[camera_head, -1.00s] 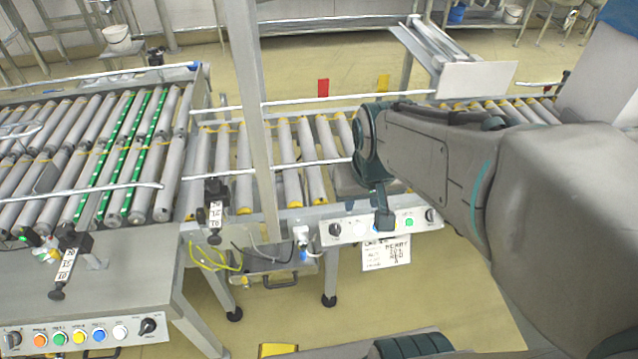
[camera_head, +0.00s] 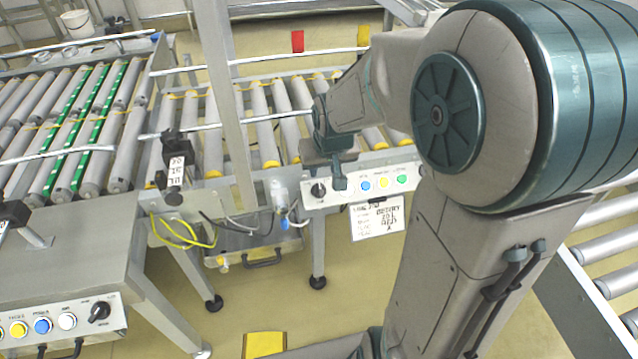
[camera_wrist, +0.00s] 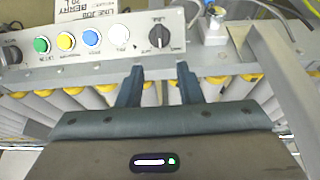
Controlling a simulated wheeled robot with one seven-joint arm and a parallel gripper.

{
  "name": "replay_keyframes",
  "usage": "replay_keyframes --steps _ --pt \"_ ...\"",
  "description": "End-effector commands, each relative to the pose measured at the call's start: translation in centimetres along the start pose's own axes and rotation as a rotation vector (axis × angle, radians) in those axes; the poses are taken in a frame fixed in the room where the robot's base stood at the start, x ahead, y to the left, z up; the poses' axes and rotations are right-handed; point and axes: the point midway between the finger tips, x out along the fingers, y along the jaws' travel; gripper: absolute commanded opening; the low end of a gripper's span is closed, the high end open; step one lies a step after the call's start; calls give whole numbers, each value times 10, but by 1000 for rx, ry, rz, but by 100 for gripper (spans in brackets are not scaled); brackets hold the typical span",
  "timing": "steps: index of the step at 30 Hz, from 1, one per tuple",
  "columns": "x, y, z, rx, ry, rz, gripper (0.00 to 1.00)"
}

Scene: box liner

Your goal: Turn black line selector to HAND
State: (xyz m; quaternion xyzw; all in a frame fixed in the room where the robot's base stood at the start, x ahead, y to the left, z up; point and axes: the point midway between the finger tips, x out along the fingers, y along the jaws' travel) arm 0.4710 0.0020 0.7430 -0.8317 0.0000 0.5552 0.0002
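A pale control panel (camera_head: 356,188) on the conveyor's front edge carries a black selector knob (camera_head: 318,190) at its left end. In the wrist view the panel appears upside down, with this black selector (camera_wrist: 159,36) at right and another black knob (camera_wrist: 10,55) at far left. The small lettering around the knobs is too small to read, so HAND cannot be picked out. My gripper (camera_head: 340,182) is just right of the selector in the head view. In the wrist view my gripper (camera_wrist: 160,72) has its two fingers apart and empty, short of the selector and on either side of its line.
White (camera_wrist: 119,34), blue (camera_wrist: 91,37), yellow and green buttons sit beside the selector. A handwritten job card (camera_head: 377,218) hangs under the panel. A grey post (camera_head: 230,100) stands left of it. A second panel with a black knob (camera_head: 99,312) is at lower left.

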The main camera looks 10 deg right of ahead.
Motion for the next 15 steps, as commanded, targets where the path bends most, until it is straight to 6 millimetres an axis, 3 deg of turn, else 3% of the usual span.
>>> replay_keyframes --steps 1,6,15 --pt "17 0 3 -1 -6 -2 33" --pt "54 -1 3 -1 -5 -2 33" --pt "94 0 1 -1 -1 -1 33"
